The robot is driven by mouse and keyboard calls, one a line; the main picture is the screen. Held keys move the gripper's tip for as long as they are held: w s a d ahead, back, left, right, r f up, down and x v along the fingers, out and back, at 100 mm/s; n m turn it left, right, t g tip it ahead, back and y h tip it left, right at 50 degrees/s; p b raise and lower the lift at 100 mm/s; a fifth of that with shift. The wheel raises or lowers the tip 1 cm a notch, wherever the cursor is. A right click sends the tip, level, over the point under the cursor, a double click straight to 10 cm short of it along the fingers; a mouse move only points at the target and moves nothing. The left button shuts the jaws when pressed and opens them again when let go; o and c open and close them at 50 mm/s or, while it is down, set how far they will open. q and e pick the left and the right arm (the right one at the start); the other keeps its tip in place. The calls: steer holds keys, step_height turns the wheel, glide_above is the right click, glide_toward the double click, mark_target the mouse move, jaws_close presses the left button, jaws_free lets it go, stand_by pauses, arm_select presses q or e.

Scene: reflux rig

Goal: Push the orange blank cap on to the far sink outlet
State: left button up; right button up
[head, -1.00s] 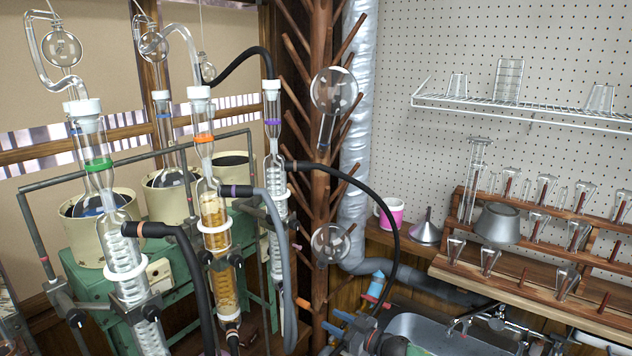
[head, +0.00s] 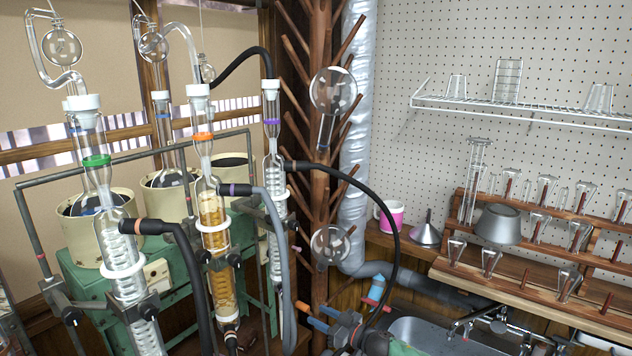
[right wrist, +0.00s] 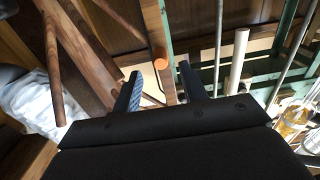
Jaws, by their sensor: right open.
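The orange blank cap (head: 303,305) shows as a small orange end low on the wooden peg rack. In the right wrist view an orange disc (right wrist: 160,57) lies ahead, between the lines of my two fingers. My right gripper (head: 322,318) is open, just right of the orange end in the head view. Its blue-padded fingers (right wrist: 163,82) have nothing between them. The sink (head: 415,328) is at the bottom right, with metal taps and outlets (head: 485,320) along its back. I cannot tell which outlet is the far one. My left gripper is out of view.
The wooden peg rack (head: 320,190) has many branching pegs and hanging flasks. A black hose (head: 393,230) arcs down behind my right gripper. Glass condensers (head: 213,215) and grey hoses stand to the left.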

mark_target(309, 309)
steer(key=shift+w+a+r, duration=0.1)
steer(key=shift+w+a, duration=0.2)
steer(key=shift+a, duration=0.05)
steer(key=shift+p+x, duration=0.55)
steer(key=shift+x, duration=0.9)
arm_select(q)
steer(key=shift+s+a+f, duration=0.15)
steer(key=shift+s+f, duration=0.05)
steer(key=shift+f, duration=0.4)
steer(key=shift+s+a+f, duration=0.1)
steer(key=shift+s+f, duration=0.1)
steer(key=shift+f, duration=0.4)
arm_select(e)
steer(key=shift+a, duration=0.15)
steer(key=shift+p, duration=0.35)
arm_select(q)
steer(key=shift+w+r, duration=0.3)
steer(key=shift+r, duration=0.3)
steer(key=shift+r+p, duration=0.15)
steer(key=shift+p, duration=0.15)
